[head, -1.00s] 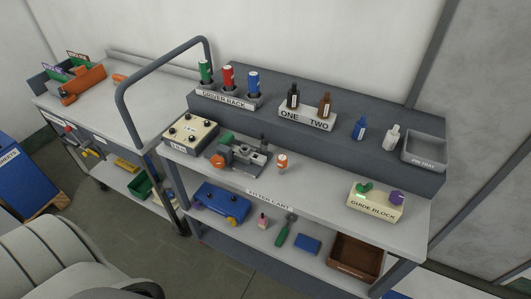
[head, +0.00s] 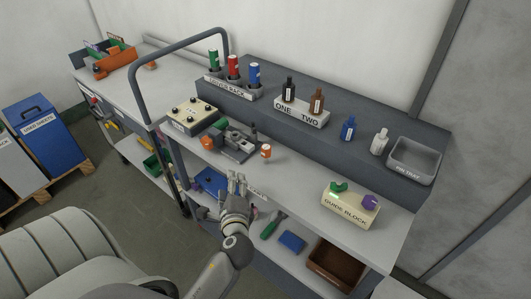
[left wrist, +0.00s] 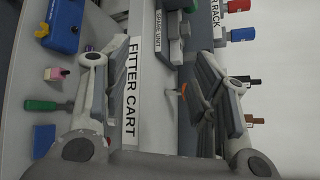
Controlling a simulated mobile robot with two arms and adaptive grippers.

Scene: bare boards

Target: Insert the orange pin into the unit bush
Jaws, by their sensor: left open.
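The orange pin (head: 266,151), with a pale band, stands on the cart's upper shelf, right of the grey unit (head: 236,144). In the left wrist view the orange pin (left wrist: 182,89) shows small between my fingers, well beyond them. The unit (left wrist: 174,35) shows there at the top, beside its label. I cannot make out the bush opening. My left gripper (head: 237,178) is open and empty, in front of the shelf's front edge; its spread fingers also show in the left wrist view (left wrist: 150,62). My right gripper is in neither view.
The control box (head: 191,115) stands left of the unit. The guide block (head: 350,205) sits at the shelf's right. Bottles and the pin tray (head: 413,160) are on the raised back ledge. The handrail (head: 137,85) rises at the left. The shelf between pin and guide block is clear.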

